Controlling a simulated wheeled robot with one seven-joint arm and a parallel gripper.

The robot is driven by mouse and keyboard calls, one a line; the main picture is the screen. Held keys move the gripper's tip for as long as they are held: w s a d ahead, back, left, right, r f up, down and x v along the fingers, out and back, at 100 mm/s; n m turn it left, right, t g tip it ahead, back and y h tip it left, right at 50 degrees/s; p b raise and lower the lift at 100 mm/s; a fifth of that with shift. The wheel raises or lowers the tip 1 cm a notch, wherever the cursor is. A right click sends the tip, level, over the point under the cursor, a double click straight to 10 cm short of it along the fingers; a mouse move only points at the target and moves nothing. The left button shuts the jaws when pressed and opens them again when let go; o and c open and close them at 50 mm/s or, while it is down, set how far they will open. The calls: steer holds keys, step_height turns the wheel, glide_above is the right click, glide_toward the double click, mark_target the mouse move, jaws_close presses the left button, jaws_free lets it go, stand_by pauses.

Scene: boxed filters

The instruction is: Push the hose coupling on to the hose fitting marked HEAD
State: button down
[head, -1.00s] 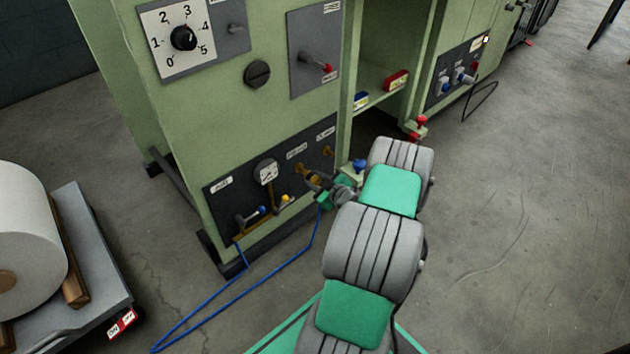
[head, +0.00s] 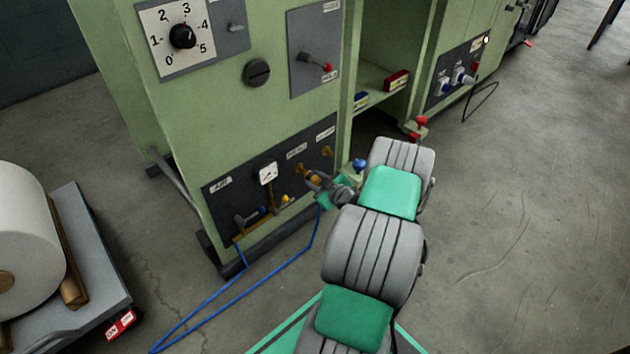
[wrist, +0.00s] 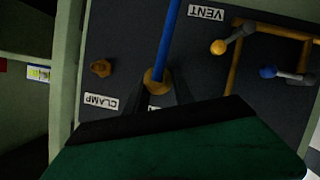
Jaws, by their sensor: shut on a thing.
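My gripper (head: 318,182) is shut on the brass hose coupling (head: 314,178) just in front of the dark valve panel. In the wrist view the coupling (wrist: 154,80) shows between the fingers (wrist: 160,95), with the blue hose (wrist: 168,35) running from it. In the head view a brass fitting (head: 299,169) stands on the panel close behind the coupling, under a label too small to read surely. The wrist view hides most of the label by the coupling. Whether coupling and fitting touch, I cannot tell. The fitting marked CLAMP (wrist: 102,68) is bare beside it.
A gauge (head: 267,173), a blue-handled valve (head: 250,216) and a yellow-knobbed valve (head: 284,199) sit on the panel nearby. A VENT label (wrist: 207,13) shows in the wrist view. The blue hose (head: 205,303) loops over the floor. A cart with a white roll (head: 30,230) stands at left.

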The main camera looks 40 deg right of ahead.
mark_target(310, 176)
steer(key=shift+w+b, duration=0.7)
steer(key=shift+w, duration=1.25)
steer(key=c, duration=1)
jaws_free()
steer(key=shift+o, duration=0.2)
steer(key=shift+a, duration=0.1)
steer(key=p+v, duration=0.3)
steer(key=v, duration=0.4)
steer(key=shift+s+r, duration=0.1)
steer(key=shift+s, duration=0.25)
